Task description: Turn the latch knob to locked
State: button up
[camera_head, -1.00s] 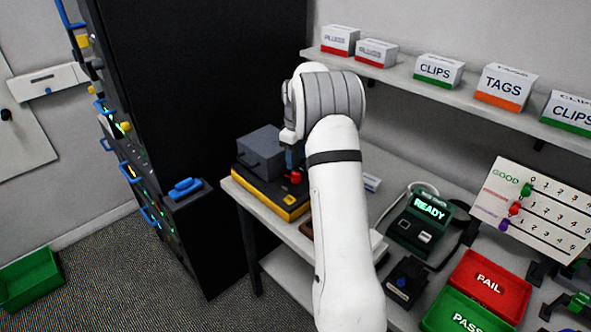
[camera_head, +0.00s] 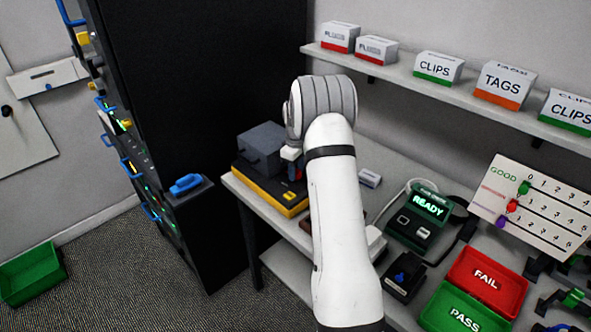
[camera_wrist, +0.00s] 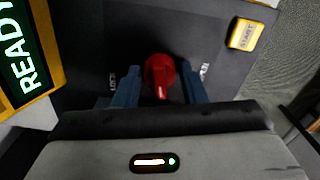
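The red latch knob (camera_wrist: 160,72) sits on a dark panel (camera_wrist: 200,25) in the wrist view. Its white pointer mark faces the bottom of that picture. Small labels lie on the panel to the left and right of the knob, partly hidden and hard to read. My gripper (camera_wrist: 160,88) has its two blue fingers on either side of the knob, with a narrow gap on each side, so it is open around it. In the head view my gripper (camera_head: 295,172) is low over the black and yellow fixture (camera_head: 262,187), and the knob is mostly hidden.
A lit READY screen shows at the wrist view's left edge (camera_wrist: 20,65). In the head view, a grey block (camera_head: 261,148) stands on the fixture, with a READY tester (camera_head: 420,213) to the right and a black cabinet (camera_head: 200,90) behind.

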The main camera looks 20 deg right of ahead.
jog(key=c, duration=0.6)
jog(key=shift+f+m+b, duration=0.1)
jog(key=shift+m+b, duration=0.4)
jog(key=shift+m, duration=0.9)
jog(key=o, duration=1)
notch_tip(320, 180, up, 8)
jog(key=shift+f+b, duration=0.2)
jog(key=shift+b, duration=0.6)
jog(key=shift+r, duration=0.2)
